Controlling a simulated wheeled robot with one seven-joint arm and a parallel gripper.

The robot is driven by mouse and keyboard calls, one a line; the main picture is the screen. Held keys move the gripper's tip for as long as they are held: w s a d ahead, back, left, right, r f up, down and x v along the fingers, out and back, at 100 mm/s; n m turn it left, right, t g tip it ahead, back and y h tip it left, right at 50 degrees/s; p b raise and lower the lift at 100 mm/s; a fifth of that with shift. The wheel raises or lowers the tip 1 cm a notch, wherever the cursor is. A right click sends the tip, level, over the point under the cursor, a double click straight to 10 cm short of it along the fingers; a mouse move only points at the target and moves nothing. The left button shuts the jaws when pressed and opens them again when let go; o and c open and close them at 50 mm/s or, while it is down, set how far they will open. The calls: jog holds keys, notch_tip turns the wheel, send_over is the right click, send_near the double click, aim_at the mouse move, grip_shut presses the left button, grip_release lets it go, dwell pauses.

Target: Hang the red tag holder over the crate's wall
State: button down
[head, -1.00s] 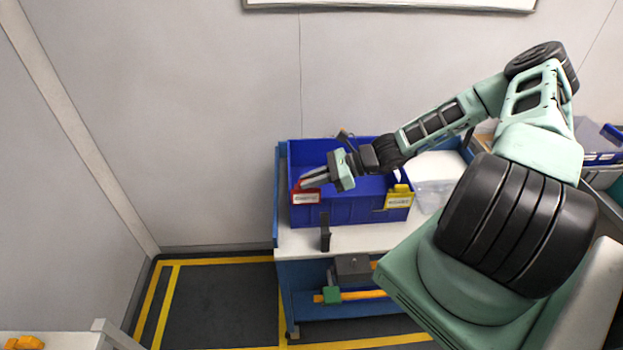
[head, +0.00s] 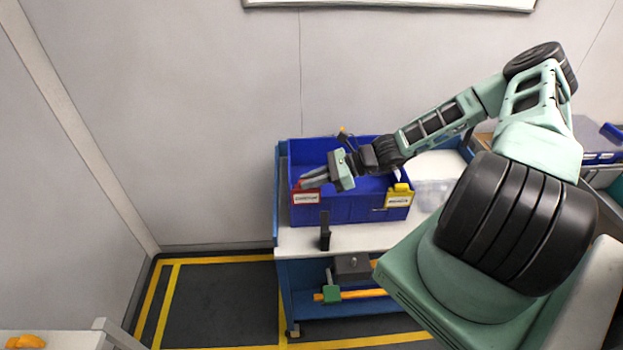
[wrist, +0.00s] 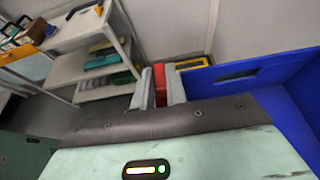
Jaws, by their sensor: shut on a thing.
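The red tag holder (head: 306,198), with a white label, is at the front wall of the blue crate (head: 345,210), near its left corner. My gripper (head: 308,183) is shut on the top of the red tag holder. In the wrist view the red holder (wrist: 160,86) shows between my two grey fingers (wrist: 160,90), beside the blue crate (wrist: 230,75). The label hangs on the outer face of the crate's front wall. I cannot tell whether its hook fully straddles the rim, as my fingers cover the top.
A yellow tag holder (head: 398,195) hangs on the same wall near the right corner. A small black upright block (head: 325,232) stands on the white cart top (head: 296,242) before the crate. A clear container (head: 432,192) is right of the crate.

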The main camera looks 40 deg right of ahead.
aim_at(312, 189)
jog(key=shift+f+b, duration=0.85)
jog(key=shift+f, duration=0.8)
jog(key=c, duration=1.3)
grip_release()
jog(key=shift+c, duration=0.2)
jog(key=shift+d, duration=0.1)
jog(key=b+v, duration=0.4)
jog(key=v, duration=1.3)
jog(key=shift+s+d, duration=0.1)
jog(key=shift+d, duration=0.05)
